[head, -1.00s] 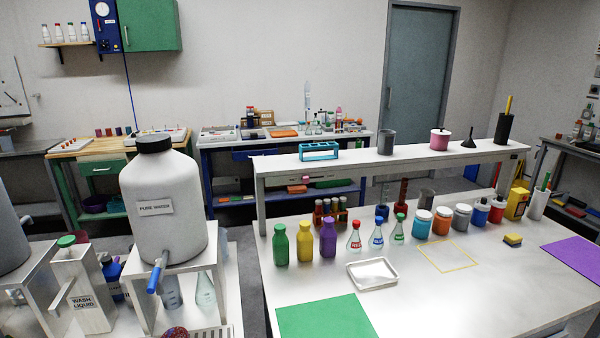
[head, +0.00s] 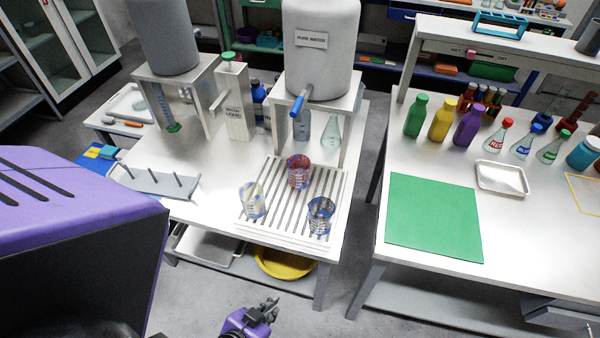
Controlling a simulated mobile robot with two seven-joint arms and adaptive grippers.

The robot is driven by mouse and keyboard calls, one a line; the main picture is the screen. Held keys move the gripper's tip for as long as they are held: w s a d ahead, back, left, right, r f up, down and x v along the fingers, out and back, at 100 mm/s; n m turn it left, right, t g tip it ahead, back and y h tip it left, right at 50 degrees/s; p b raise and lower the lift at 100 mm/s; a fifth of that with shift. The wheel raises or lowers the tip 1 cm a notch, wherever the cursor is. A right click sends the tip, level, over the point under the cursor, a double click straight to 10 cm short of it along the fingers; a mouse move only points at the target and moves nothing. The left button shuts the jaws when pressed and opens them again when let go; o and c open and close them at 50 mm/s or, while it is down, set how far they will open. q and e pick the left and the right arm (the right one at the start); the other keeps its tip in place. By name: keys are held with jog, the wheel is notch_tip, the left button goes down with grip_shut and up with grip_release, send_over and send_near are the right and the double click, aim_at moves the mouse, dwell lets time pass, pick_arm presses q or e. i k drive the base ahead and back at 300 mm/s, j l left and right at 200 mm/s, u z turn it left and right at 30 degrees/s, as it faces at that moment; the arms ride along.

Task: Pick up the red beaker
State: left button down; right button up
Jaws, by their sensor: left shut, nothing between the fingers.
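The red beaker (head: 298,173) stands upright at the back of a slatted drain rack (head: 341,190) on the left white table. Two other beakers share the rack: a pale yellowish one (head: 251,201) at the front left and a blue one (head: 320,214) at the front right. My left gripper (head: 271,308) is low at the bottom of the head view, in front of the table and well apart from the beakers. It is shut and empty. My right gripper is not in view.
A pure water tank (head: 320,65) on a stand (head: 345,105) rises behind the rack, its blue-handled tap (head: 298,104) near the red beaker. A peg rack (head: 160,181) lies left. A gap separates the right table with its green mat (head: 432,217).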

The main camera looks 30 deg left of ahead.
aim_at(299, 165)
jog(key=k+j, duration=0.1)
jog(key=j, duration=1.35)
jog(key=k+j, duration=0.15)
jog(key=j, duration=0.55)
jog(key=k+j, duration=0.1)
jog(key=j, duration=0.65)
jog(key=i+j, duration=0.1)
jog(key=j, duration=0.45)
jog(key=i+j, duration=0.1)
jog(key=j, duration=0.45)
jog(key=i+z, duration=0.05)
